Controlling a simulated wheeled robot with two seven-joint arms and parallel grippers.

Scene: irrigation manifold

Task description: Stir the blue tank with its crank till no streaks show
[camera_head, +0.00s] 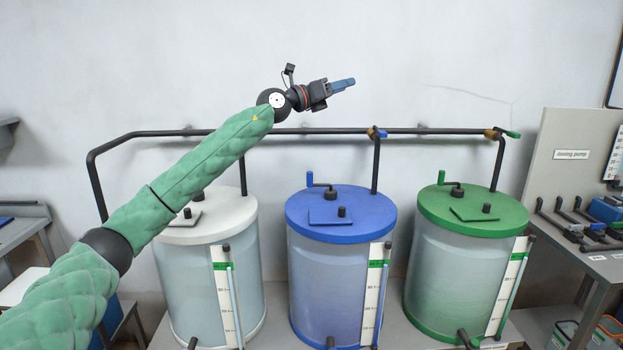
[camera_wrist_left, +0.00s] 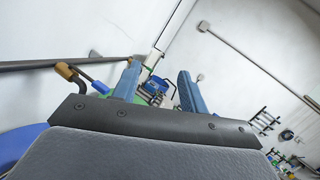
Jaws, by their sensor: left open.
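The blue tank (camera_head: 341,270) stands in the middle of the row, with a blue lid (camera_head: 365,212). Its body is pale above and bluer below; I cannot make out separate streaks. The crank (camera_head: 310,180) is on the lid's back left, with an upright blue handle and a thin arm to a dark hub (camera_head: 331,192). My left gripper (camera_head: 345,84) is open and empty, high above the blue tank, pointing right and clear of the crank. Its two blue fingers stand apart in the left wrist view (camera_wrist_left: 158,88). My right gripper is not in view.
A white tank (camera_head: 215,285) and a green tank (camera_head: 455,275) flank the blue one. A dark pipe (camera_head: 290,132) with valves (camera_head: 377,133) runs behind and above the tanks, below my gripper. A bench with black levers (camera_head: 565,225) stands right.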

